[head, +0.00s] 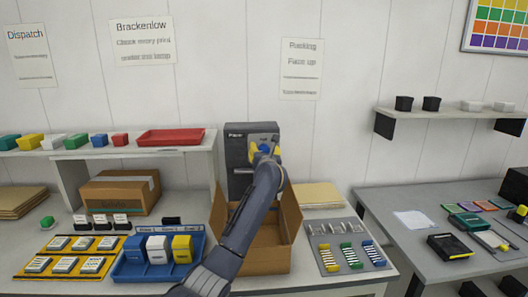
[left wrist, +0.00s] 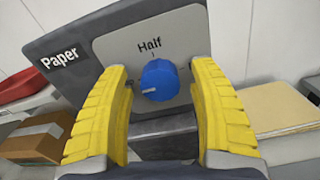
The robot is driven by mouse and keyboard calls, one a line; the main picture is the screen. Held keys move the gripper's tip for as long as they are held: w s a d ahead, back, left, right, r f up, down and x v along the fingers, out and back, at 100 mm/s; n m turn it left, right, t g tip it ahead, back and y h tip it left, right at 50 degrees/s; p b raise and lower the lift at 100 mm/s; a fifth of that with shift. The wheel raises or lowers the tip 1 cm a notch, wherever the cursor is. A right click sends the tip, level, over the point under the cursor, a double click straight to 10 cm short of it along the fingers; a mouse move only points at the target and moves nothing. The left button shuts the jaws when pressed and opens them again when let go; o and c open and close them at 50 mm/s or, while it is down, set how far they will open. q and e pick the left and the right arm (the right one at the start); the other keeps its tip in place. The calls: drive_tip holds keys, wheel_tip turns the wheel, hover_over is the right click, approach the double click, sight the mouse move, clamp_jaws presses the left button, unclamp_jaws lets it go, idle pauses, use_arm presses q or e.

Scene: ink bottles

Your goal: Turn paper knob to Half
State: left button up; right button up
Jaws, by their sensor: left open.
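The paper knob (left wrist: 158,80) is a round blue dial on a light grey panel (left wrist: 110,45) of a dark box labelled "Paper" (head: 237,160). The word "Half" and a small tick sit above the knob. The knob's white mark lies at its lower left, pointing left, away from the tick. My left gripper (head: 262,150) reaches up to the panel in the head view. In the left wrist view its yellow fingers (left wrist: 157,75) are open, one on each side of the knob, with gaps visible. My right gripper is not in view.
An open cardboard box (head: 265,262) stands below, in front of the dark box. A blue tray (head: 125,268) with coloured bottle boxes is left of it. A shelf with a red tray (head: 170,136) is at the left; a grey rack (head: 345,235) is at the right.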

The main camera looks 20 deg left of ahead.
use_arm(q)
drive_tip(key=shift+o, duration=0.2)
drive_tip(key=c, duration=1.4)
drive_tip(key=shift+o, duration=0.2)
drive_tip(key=shift+m, duration=0.3)
drive_tip(key=m, duration=0.3)
drive_tip(key=shift+m, duration=0.4)
drive_tip(key=m, duration=0.4)
drive_tip(key=shift+m, duration=0.3)
drive_tip(key=m, duration=0.8)
drive_tip(key=shift+m, duration=0.5)
